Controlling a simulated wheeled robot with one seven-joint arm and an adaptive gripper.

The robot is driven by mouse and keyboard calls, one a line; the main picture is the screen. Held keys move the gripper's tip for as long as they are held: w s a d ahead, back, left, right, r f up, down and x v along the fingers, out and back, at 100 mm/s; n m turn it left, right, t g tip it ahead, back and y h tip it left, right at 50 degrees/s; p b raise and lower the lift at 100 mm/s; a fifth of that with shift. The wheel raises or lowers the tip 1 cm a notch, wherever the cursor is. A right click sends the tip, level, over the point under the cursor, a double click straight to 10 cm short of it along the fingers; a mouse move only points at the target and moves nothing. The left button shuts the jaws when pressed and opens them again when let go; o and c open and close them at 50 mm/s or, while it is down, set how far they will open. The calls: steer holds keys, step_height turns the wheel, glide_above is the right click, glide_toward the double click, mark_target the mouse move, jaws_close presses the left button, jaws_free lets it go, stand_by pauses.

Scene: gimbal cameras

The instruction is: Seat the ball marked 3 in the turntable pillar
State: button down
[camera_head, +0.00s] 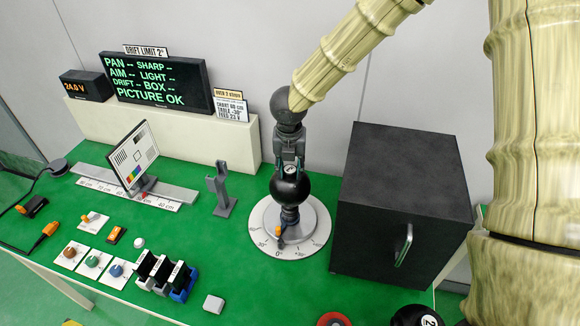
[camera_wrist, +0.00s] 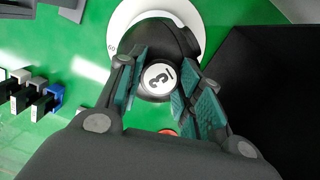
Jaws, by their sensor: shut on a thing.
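The ball marked 3 (camera_head: 290,187) is black and sits over the turntable pillar (camera_head: 290,215). Its white disc with the 3 faces up in the wrist view (camera_wrist: 158,78). My gripper (camera_head: 289,170) comes straight down from above and is shut on the ball, a finger on each side (camera_wrist: 160,85). The turntable (camera_head: 312,225) is a pale round dial with degree marks on the green table. The pillar's top is hidden under the ball, so I cannot tell whether the ball rests in it. An orange-tipped lever (camera_head: 280,232) shows at the pillar's front.
A black box (camera_head: 385,225) with a handle stands close right of the turntable. A grey forked stand (camera_head: 221,188) is to the left, beside a test chart (camera_head: 134,153) on a rail. Another black ball (camera_head: 415,316) is at the front right. Knobs and switches fill the left front.

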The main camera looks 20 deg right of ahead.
steer(key=shift+f, duration=0.4)
steer(key=c, duration=0.9)
jaws_free()
step_height(320, 180, up, 12)
steer(key=s, duration=0.1)
steer(key=shift+s+a, duration=0.25)
steer(key=shift+a, duration=0.05)
steer(key=shift+f, duration=0.1)
